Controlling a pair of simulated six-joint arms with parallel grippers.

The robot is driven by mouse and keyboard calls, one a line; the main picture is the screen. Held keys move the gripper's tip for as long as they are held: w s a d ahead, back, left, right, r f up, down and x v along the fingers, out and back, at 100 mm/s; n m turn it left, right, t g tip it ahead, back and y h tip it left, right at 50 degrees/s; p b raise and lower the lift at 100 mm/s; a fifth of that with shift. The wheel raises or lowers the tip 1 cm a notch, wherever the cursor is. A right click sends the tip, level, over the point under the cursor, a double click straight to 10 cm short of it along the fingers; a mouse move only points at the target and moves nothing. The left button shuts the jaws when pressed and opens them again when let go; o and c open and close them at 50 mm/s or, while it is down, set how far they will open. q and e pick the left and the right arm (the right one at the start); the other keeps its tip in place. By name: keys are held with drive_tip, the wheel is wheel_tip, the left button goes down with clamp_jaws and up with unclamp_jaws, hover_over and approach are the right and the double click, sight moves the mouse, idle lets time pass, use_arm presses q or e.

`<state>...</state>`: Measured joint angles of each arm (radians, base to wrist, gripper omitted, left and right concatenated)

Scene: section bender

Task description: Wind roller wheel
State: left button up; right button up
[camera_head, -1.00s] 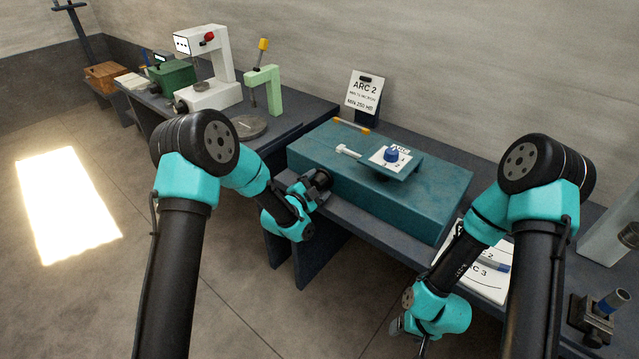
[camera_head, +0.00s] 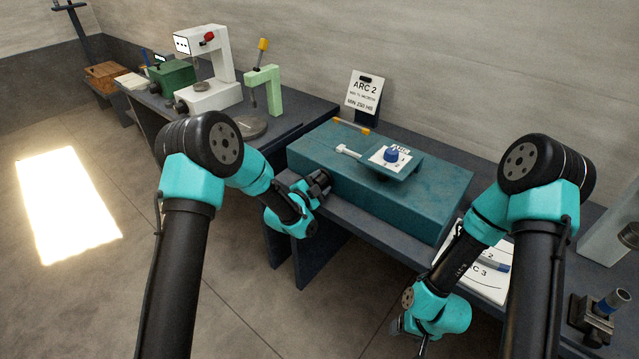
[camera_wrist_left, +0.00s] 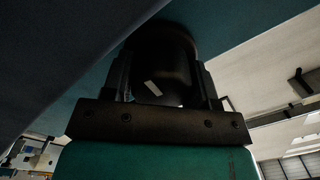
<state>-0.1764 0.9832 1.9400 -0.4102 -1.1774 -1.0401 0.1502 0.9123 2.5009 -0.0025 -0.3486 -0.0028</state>
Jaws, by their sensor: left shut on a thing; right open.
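The teal bender box (camera_head: 385,200) stands on the dark bench, with a blue knob (camera_head: 391,154) on a white dial on top. My left gripper (camera_head: 321,181) is at the box's left front side. In the left wrist view a dark round wheel (camera_wrist_left: 160,62) with a pale mark (camera_wrist_left: 153,88) sits between the fingers, which are shut on it; in the head view the gripper mostly hides it. My right gripper (camera_head: 402,326) is open and empty, low in front of the bench, partly hidden by its own wrist.
A sign reading ARC 2 (camera_head: 364,92) stands behind the box. A white press (camera_head: 215,75) and green stand (camera_head: 264,88) are at left.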

use_arm(q)
drive_tip(key=shift+n, duration=0.4)
drive_tip(key=n, duration=0.7)
drive_tip(key=shift+a+r, duration=0.1)
drive_tip(key=n, duration=0.4)
drive_tip(key=shift+w+g, duration=0.1)
drive_tip(key=shift+g, duration=0.2)
drive_tip(key=shift+n, duration=2)
drive_tip(key=o, duration=0.9)
